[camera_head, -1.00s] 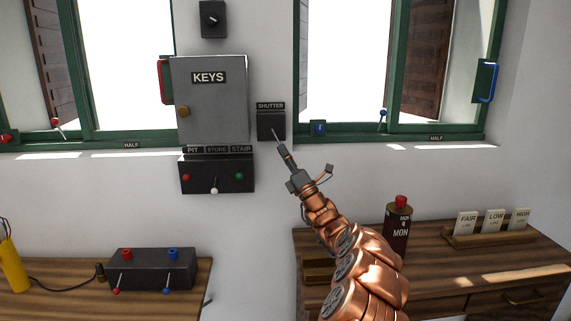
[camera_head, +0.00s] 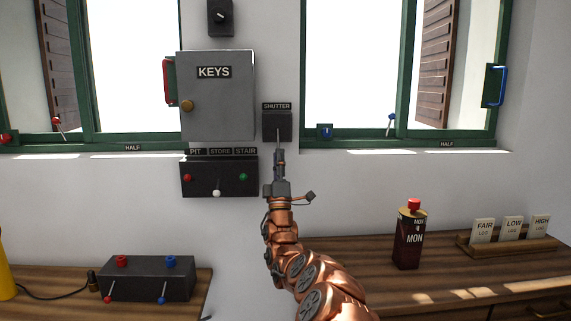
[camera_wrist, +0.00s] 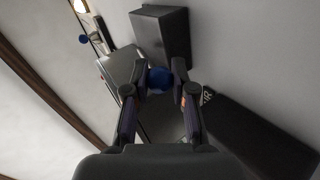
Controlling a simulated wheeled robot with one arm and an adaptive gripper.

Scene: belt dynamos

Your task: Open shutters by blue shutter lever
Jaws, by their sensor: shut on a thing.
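The shutter lever's dark box (camera_head: 277,126) is on the wall under a SHUTTER label, between the key cabinet and the right window. In the head view its thin rod (camera_head: 278,141) hangs straight down into my gripper (camera_head: 279,155). In the wrist view the lever's blue ball knob (camera_wrist: 159,79) is between the fingertips of my gripper (camera_wrist: 159,72), which is shut on it. The knob is hidden in the head view. Brown slatted shutters show outside the left window (camera_head: 61,50) and the right window (camera_head: 436,62), standing at the sides with bright openings beside them.
The grey KEYS cabinet (camera_head: 216,105) is left of the lever box. The PIT/STORE/STAIR switch box (camera_head: 200,180) is close below left. Another small blue-knobbed lever (camera_head: 391,118) is on the right sill. A MON can (camera_head: 409,240) stands on the right desk.

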